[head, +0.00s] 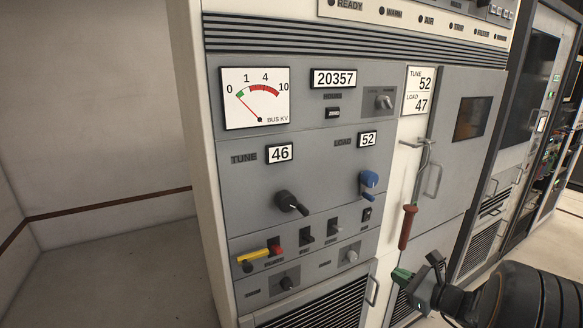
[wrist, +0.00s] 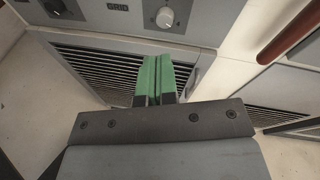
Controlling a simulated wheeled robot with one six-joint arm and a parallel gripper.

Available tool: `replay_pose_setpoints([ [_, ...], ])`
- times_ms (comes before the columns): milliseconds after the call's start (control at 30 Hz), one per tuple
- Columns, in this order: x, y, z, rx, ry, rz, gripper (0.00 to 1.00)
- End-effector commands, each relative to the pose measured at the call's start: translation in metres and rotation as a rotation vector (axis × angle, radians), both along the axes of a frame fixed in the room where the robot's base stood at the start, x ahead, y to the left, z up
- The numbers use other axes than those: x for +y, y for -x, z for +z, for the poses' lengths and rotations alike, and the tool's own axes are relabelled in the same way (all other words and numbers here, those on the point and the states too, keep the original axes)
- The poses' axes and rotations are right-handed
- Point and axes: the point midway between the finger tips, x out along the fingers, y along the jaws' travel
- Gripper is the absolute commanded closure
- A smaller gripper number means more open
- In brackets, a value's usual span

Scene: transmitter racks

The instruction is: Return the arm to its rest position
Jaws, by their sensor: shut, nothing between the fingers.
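My gripper (head: 402,277) is at the lower right of the head view, in front of the lower part of the grey transmitter rack (head: 318,200). Its green fingers are together with nothing between them. In the wrist view the shut green fingers (wrist: 158,78) point at the vented lower panel (wrist: 105,75), below a grey knob marked GRID (wrist: 165,17). No contact with the rack can be seen. My dark arm comes in from the lower right corner of the head view.
A black TUNE knob (head: 291,203), a blue LOAD knob (head: 369,181) and a yellow lever (head: 258,256) stick out of the panel. A red-handled rod (head: 407,227) hangs just above my gripper. More racks (head: 528,100) stand at right. Bare floor (head: 120,270) lies at left.

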Motion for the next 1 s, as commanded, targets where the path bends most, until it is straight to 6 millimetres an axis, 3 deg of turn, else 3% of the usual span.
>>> replay_pose_setpoints([
  [100, 0.039, 0.036, -0.013, 0.062, 0.309, 0.264, 1.0],
  [233, 0.076, 0.082, -0.013, 0.066, 0.69, 0.629, 1.0],
  [367, 0.092, 0.124, 0.003, 0.003, 1.08, 1.003, 1.0],
  [500, 0.096, 0.152, 0.037, -0.117, 1.476, 1.35, 1.0],
  [633, 0.103, 0.163, 0.077, -0.243, 1.765, 1.551, 1.0],
  [800, 0.126, 0.169, 0.115, -0.38, 1.915, 1.599, 1.0],
  [1000, 0.137, 0.17, 0.128, -0.44, 1.947, 1.596, 1.0],
])
